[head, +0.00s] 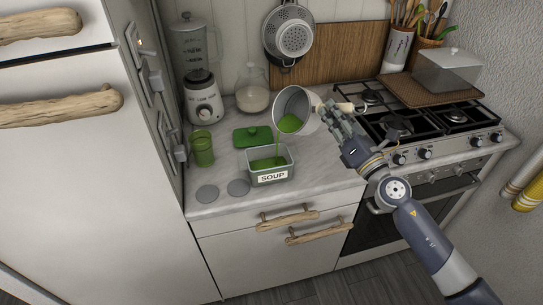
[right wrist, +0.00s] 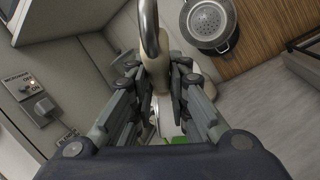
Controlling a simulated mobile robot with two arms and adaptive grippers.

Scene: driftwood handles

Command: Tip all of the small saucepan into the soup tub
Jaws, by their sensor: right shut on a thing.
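The small saucepan (head: 296,111) is tilted over the counter in the head view, its mouth facing left and down. Green soup (head: 290,124) lies inside near its lower rim, and a thin green stream falls from it. The soup tub (head: 270,172), a grey box labelled SOUP, stands below with green soup (head: 267,162) in it. My right gripper (head: 345,118) is shut on the saucepan's pale handle (head: 344,107). In the right wrist view the handle (right wrist: 160,92) runs between the fingers. My left gripper is not in view.
A green lid (head: 253,136) lies behind the tub, and a green glass (head: 202,149) stands left of it. Two grey discs (head: 207,192) lie at the front left. A blender (head: 198,75) and glass jar (head: 252,92) stand behind. The stove (head: 430,125) is on the right.

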